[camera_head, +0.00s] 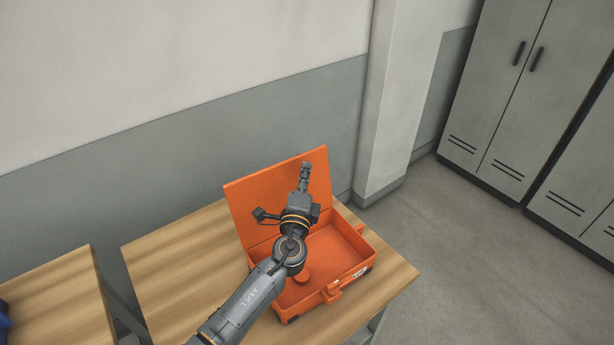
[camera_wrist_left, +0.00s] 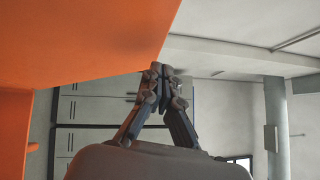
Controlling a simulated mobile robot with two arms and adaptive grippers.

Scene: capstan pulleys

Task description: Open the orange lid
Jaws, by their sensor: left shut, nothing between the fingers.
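An orange box stands on a wooden table, and its tray (camera_head: 346,245) is open to view. Its orange lid (camera_head: 247,195) stands raised at the back, tilted up from the tray. It also fills the upper left of the left wrist view (camera_wrist_left: 80,40). My left gripper (camera_head: 306,166) reaches over the box and is in front of the lid in the head view. Its fingers (camera_wrist_left: 161,70) are shut together and empty, close by the lid's edge. I cannot tell whether they touch the lid. My left arm hides part of the tray. My right gripper is not in view.
The wooden table (camera_head: 165,260) has free room left of the box. A second wooden table (camera_head: 60,305) stands at the left, with a gap between. A wall and pillar (camera_head: 395,100) are behind. Grey lockers (camera_head: 495,90) stand at the right beyond open floor.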

